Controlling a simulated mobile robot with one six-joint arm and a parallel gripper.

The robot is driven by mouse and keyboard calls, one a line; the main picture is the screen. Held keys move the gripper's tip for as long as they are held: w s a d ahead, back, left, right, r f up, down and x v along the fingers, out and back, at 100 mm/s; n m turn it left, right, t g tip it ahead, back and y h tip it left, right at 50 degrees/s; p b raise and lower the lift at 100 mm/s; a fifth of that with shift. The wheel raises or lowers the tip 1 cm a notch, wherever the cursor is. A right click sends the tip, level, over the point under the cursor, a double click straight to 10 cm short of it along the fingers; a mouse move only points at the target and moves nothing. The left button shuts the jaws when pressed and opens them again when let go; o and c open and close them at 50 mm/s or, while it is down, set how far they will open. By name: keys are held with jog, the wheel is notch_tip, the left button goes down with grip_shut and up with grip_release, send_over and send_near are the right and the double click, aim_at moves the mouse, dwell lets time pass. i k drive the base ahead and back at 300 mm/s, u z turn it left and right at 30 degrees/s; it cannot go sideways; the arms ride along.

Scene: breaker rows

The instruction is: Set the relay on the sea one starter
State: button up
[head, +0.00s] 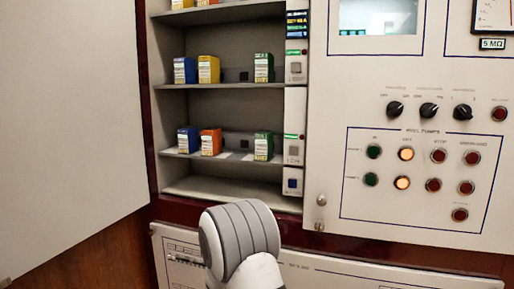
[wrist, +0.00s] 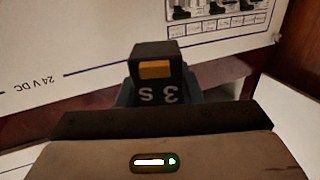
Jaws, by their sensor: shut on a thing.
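My gripper (wrist: 158,96) is shut on a dark block, the relay (wrist: 156,72), in the wrist view. In the head view my gripper and the relay are hidden; only my pale arm link shows at the bottom. Open shelves in the head view hold coloured blocks. The middle shelf (head: 215,86) has a gap with a small dark socket (head: 243,76); the lower shelf has a similar socket (head: 245,143). I cannot read which starter is sea one.
A blue block (head: 185,70), a yellow block (head: 208,69) and a green block (head: 263,67) stand on the middle shelf. Blue, orange (head: 211,141) and green blocks stand below. A control panel (head: 420,90) lies right; a pale door (head: 65,120) stands left. The bottom bay is bare.

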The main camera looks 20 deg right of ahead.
aim_at(264, 131)
jog(key=k, duration=0.45)
jog(key=z, duration=1.2)
jog(key=k, duration=0.4)
jog(key=z, duration=0.05)
jog(key=i, duration=0.4)
jog(key=u, duration=0.1)
